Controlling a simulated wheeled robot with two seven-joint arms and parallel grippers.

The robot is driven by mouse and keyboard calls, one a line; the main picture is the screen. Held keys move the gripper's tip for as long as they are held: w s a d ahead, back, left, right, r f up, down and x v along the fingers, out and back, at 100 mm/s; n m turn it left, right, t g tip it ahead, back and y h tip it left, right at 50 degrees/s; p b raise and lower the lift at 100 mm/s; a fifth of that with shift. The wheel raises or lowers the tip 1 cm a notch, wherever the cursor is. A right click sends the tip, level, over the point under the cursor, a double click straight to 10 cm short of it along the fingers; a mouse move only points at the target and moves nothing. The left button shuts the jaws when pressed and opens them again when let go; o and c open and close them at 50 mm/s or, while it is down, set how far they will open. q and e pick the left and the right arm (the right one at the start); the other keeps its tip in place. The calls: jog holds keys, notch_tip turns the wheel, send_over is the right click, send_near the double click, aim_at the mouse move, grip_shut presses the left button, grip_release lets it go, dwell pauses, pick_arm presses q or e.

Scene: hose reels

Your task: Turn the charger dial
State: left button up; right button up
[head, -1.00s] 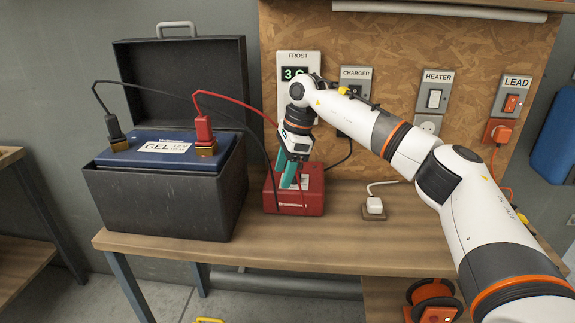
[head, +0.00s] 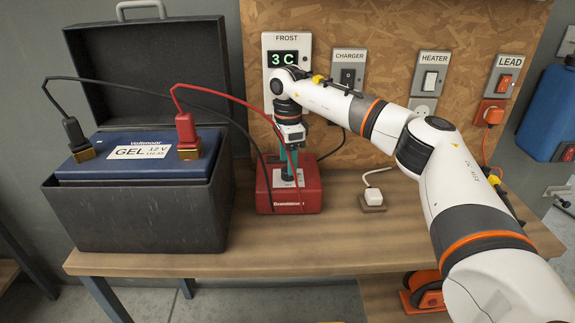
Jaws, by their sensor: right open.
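The red charger (head: 298,195) stands on the bench, just right of the battery box. A dark dial (head: 288,175) sits on a pale panel on its top. My right gripper (head: 289,168) points down over the charger, its teal fingers apart around or just above the dial; I cannot tell whether they touch it. The fingers hide part of the dial and panel. A red clamp (head: 187,130) and a black clamp (head: 74,134) sit on the terminals of the blue GEL 12 V battery (head: 115,170). My left gripper is not in view.
The open black battery box (head: 140,215) stands left of the charger. Red and black cables arch close to my right gripper. Wall switches marked CHARGER (head: 348,76), HEATER (head: 431,80) and LEAD (head: 505,82) are behind; the frost display (head: 284,59) reads 3 C.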

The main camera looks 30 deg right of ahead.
notch_tip(320, 180, down, 2)
jog(key=shift+f, duration=0.2)
jog(key=shift+c, duration=0.6)
jog(key=c, duration=0.8)
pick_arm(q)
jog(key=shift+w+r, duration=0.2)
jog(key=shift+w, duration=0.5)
pick_arm(e)
jog(key=shift+c, duration=0.2)
